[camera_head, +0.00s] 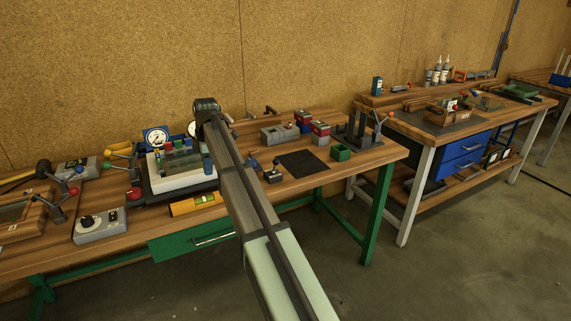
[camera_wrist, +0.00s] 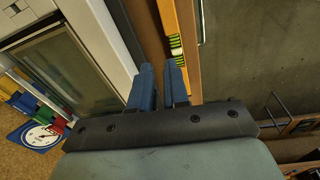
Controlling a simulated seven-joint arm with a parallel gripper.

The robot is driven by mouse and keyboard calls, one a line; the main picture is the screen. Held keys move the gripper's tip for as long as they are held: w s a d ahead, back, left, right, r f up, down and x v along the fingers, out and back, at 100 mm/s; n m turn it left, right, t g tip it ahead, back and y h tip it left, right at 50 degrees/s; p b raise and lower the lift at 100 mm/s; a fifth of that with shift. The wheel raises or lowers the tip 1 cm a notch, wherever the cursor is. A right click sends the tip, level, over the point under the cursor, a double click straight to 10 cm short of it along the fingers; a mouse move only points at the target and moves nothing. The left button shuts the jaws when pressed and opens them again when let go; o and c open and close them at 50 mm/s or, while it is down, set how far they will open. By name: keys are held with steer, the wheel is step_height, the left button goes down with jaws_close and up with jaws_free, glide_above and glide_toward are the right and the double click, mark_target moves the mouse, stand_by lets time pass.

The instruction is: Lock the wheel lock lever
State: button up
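In the wrist view, my gripper (camera_wrist: 160,88) points down over the bench with its two blue fingers apart and a narrow empty gap between them. In the head view my arm hides most of it. The glass frame (camera_wrist: 75,70) on its white base (camera_wrist: 100,40) lies left of the fingers in the wrist view; it also shows left of my arm in the head view (camera_head: 180,160). I cannot tell which part is the wheel lock lever. Candidates are the red-knobbed lever (camera_head: 134,194) beside the base and the orange-knobbed handle (camera_head: 123,151) behind it.
A yellow spirit level (camera_head: 195,204) lies along the bench front edge, right of the fingers in the wrist view (camera_wrist: 173,35). A grey control box (camera_head: 100,227) stands front left. A gauge (camera_head: 157,137) stands behind the frame. A black mat (camera_head: 303,163) lies right of my arm.

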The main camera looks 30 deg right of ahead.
steer(key=w+d+m+t+y, duration=0.1)
steer(key=d, duration=0.4)
steer(key=w+d+m+t+y, duration=0.1)
steer(key=d+m, duration=0.1)
steer(key=d, duration=0.3)
steer(key=w+d+m+t, duration=0.1)
steer(key=w+d+t, duration=0.1)
steer(key=d, duration=0.3)
steer(key=shift+d+f+m+y, duration=0.15)
steer(key=shift+f+m+y, duration=0.2)
steer(key=shift+m+y, duration=0.05)
jaws_close()
steer(key=m+t+y, duration=0.1)
steer(key=m+t, duration=0.2)
steer(key=m, duration=0.1)
glide_above(275, 166)
steer(key=w+d, duration=0.3)
steer(key=s+d+f+t+y, duration=0.2)
steer(key=s+d+f+y, duration=0.15)
steer(key=d, duration=0.35)
steer(key=s+d+f+n+y, duration=0.2)
steer(key=s+d+y, duration=0.3)
steer(key=s, duration=0.5)
steer(key=shift+s+d+f+n+t+y, duration=0.25)
steer(key=shift+n+t+y, duration=0.15)
steer(key=shift+n+y, duration=0.55)
steer(key=shift+a, duration=0.1)
steer(key=x, duration=1.4)
steer(key=shift+r, duration=0.15)
steer(key=shift+w+r, duration=0.1)
